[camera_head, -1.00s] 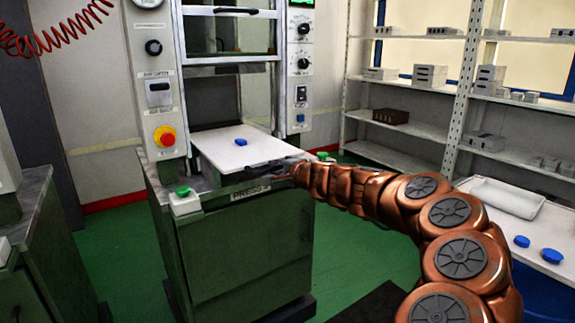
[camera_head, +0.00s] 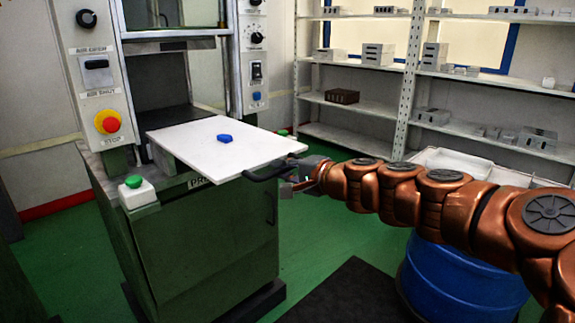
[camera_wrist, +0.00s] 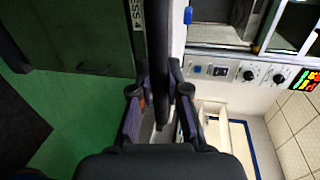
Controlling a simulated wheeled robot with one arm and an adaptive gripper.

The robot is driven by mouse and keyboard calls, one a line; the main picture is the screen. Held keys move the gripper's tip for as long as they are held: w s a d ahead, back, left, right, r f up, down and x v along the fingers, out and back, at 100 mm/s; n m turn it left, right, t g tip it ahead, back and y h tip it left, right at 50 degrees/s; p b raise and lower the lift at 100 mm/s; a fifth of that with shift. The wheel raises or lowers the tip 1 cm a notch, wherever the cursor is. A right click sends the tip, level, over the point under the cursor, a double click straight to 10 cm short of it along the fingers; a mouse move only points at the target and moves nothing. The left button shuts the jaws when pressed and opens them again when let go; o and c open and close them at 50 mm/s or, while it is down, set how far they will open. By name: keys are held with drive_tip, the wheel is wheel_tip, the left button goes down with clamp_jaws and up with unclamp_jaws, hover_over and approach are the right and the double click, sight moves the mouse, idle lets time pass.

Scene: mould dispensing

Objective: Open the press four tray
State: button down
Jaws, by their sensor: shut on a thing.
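The press four tray (camera_head: 190,146) is a white flat plate that sticks out of the green press (camera_head: 200,235) toward me, with a small blue piece (camera_head: 224,138) on top. A dark handle (camera_head: 262,175) is at its front edge. My gripper (camera_head: 292,180) is at the right end of this handle and shut on it. In the wrist view my gripper's two fingers (camera_wrist: 160,110) sit on either side of the dark handle bar (camera_wrist: 158,60). The press label "PRESS 4" (camera_wrist: 137,20) shows sideways beside it.
A green button (camera_head: 134,182) and a yellow and red stop button (camera_head: 108,122) are on the press's left side. A blue drum (camera_head: 460,280) stands below my arm. Shelves (camera_head: 375,108) with metal blocks line the back.

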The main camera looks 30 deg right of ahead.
drive_tip(key=shift+s+d+r, duration=0.15)
drive_tip(key=shift+r, duration=0.05)
drive_tip(key=c, duration=1.1)
unclamp_jaws()
drive_tip(key=shift+f, duration=0.1)
drive_tip(key=shift+c, duration=0.2)
